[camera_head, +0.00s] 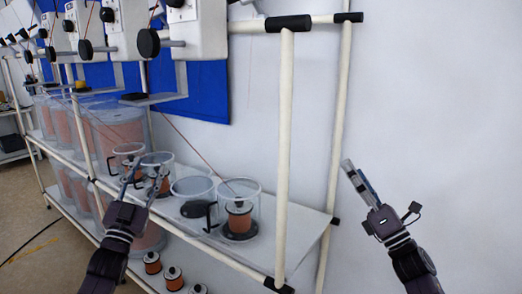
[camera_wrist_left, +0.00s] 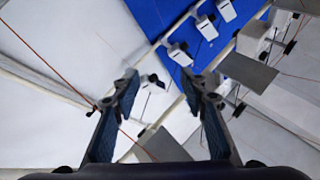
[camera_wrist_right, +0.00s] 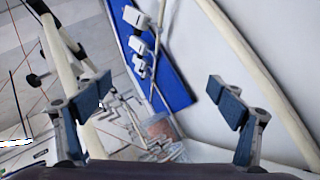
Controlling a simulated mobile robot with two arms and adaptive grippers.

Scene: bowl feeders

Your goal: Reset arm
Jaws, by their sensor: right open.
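My left gripper (camera_head: 142,172) is raised in front of the shelf rack, its fingers spread in front of two clear bowls. In the left wrist view its two fingers (camera_wrist_left: 162,90) stand apart with nothing between them. My right gripper (camera_head: 352,178) is at the right, in front of the bare wall, and shows side-on in the head view. In the right wrist view its fingers (camera_wrist_right: 160,95) are wide apart and empty. Neither gripper visibly holds anything; whether the left one touches a bowl is unclear.
A clear bowl with a copper-coloured spool (camera_head: 238,212) stands on the rack shelf (camera_head: 300,235). An empty-looking clear bowl (camera_head: 192,188) is beside it. Several spools (camera_head: 173,278) are on the level below. White rack posts (camera_head: 285,150) stand between my arms. The right wall is clear.

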